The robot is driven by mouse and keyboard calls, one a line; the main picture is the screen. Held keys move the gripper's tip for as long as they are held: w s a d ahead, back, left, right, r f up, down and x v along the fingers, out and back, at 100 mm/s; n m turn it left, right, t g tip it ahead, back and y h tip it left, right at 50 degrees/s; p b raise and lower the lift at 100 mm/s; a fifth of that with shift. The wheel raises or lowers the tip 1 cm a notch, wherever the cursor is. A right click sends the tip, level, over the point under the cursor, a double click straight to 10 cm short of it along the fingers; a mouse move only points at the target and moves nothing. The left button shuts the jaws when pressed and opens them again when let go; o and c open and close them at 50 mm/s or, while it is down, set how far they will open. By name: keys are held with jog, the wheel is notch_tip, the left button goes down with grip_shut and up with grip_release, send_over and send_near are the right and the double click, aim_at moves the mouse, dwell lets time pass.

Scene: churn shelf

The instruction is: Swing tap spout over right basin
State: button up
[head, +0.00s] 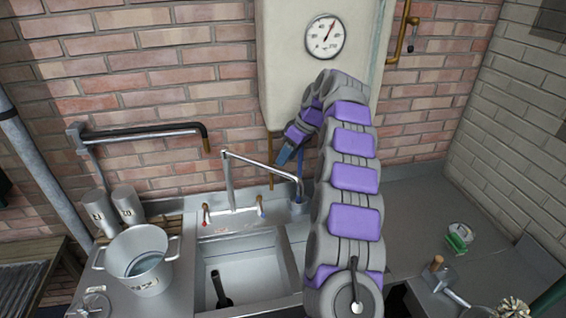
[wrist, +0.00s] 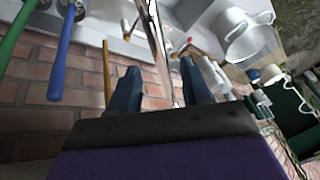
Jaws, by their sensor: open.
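The chrome tap (head: 230,182) stands behind the sink. Its spout (head: 258,166) reaches to the right, with its tip near the divider side. The spout also shows in the wrist view (wrist: 157,32), running down between the two fingers; I cannot tell whether they touch it. My gripper (head: 284,155) is open, near the wall, behind the spout's outer half; its dark blue fingers show in the wrist view (wrist: 158,68). The left basin (head: 240,272) is visible with a dark object in it. The right basin is mostly hidden behind my arm.
A cup with a blue-handled tool (head: 298,207) stands close to the spout tip. Blue (wrist: 62,50) and green (wrist: 17,38) handles are left in the wrist view. A metal pot (head: 140,262) stands left; a green-and-white item (head: 459,236) lies right.

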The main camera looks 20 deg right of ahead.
jog(key=p+v, duration=0.7)
jog(key=v, duration=0.5)
jog(key=shift+c, duration=0.3)
